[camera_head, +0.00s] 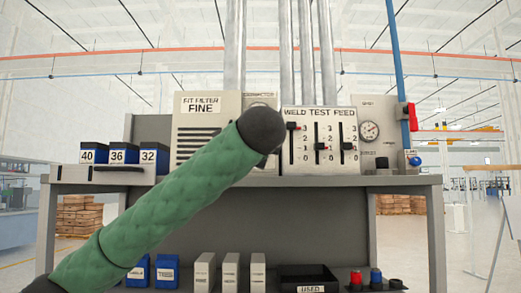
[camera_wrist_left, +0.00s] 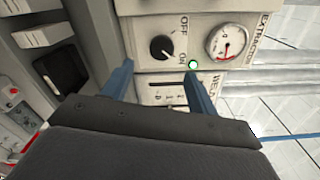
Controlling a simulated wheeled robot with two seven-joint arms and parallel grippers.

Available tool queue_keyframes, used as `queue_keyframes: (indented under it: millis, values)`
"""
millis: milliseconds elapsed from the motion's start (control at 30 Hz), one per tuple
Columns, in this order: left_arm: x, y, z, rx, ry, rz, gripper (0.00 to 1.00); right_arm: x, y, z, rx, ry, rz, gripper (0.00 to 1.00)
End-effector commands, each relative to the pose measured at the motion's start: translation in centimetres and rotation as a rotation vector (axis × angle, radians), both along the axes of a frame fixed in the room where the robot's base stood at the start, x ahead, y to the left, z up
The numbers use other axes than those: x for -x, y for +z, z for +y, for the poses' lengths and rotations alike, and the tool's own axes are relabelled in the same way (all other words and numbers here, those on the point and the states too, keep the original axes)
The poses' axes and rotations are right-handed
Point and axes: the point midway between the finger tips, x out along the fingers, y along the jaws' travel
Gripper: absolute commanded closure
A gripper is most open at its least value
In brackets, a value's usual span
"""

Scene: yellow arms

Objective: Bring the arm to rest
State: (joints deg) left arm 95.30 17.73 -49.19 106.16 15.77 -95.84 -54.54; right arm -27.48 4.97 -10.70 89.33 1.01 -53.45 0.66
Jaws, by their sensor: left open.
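My left arm (camera_head: 150,205), in a green quilted sleeve, reaches up from the lower left in the head view. Its dark rounded end (camera_head: 262,130) hides part of the panels behind it. My left gripper (camera_wrist_left: 158,68) shows in the wrist view with two blue fingers apart and nothing between them. It faces the extraction panel, which has a black knob (camera_wrist_left: 162,48) marked OFF and ON, a round gauge (camera_wrist_left: 225,42) and a green lamp (camera_wrist_left: 193,64). The fingertips appear near the panel's lower part; contact cannot be told. My right gripper is out of view.
The grey bench (camera_head: 410,182) carries a filter panel (camera_head: 200,150), a weld test feed panel (camera_head: 320,140) with sliders, and blue numbered boxes (camera_head: 120,154). Below stand white boxes (camera_head: 230,272), a black USED tray (camera_head: 308,271) and red and blue buttons (camera_head: 376,279).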

Motion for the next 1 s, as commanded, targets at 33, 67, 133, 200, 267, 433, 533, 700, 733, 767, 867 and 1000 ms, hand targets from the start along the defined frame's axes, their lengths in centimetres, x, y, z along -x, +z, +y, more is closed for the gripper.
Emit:
queue_keyframes:
  millis: [33, 67, 133, 200, 267, 433, 533, 700, 733, 767, 867, 1000]
  values:
    - [0.0, 0.0, 0.0, 0.0, 0.0, 0.0, 0.41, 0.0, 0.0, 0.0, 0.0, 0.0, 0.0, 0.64]
    - [0.0, 0.0, 0.0, 0.0, 0.0, 0.0, 0.41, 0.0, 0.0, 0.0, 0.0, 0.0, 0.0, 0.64]
    - [0.0, 0.0, 0.0, 0.0, 0.0, 0.0, 0.41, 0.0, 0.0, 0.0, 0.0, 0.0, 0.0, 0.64]
    - [0.0, 0.0, 0.0, 0.0, 0.0, 0.0, 0.41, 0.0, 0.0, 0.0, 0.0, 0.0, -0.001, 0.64]
    - [0.0, 0.0, 0.0, 0.0, 0.0, 0.0, 0.41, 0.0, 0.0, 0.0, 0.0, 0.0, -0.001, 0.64]
    - [-0.5, -1.4, 0.0, 0.015, -0.007, 0.016, 0.41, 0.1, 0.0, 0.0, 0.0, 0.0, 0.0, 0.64]
    - [-1.4, -4.0, -0.1, 0.045, -0.018, 0.046, 0.41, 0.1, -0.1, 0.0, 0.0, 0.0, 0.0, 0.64]
    - [-3.0, -9.9, 0.0, 0.123, -0.04, 0.116, 0.41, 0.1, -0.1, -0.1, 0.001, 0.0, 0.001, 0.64]
    - [-3.2, -11.0, 0.0, 0.138, -0.044, 0.127, 0.41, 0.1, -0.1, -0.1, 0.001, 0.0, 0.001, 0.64]
    - [-3.4, -12.0, 0.0, 0.153, -0.046, 0.139, 0.41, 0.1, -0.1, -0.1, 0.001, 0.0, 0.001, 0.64]
    - [-4.0, -15.4, 0.2, 0.201, -0.053, 0.18, 0.41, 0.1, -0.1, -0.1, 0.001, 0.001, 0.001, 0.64]
    - [-4.5, -20.2, 0.4, 0.269, -0.06, 0.235, 0.41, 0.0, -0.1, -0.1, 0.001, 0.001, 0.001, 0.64]
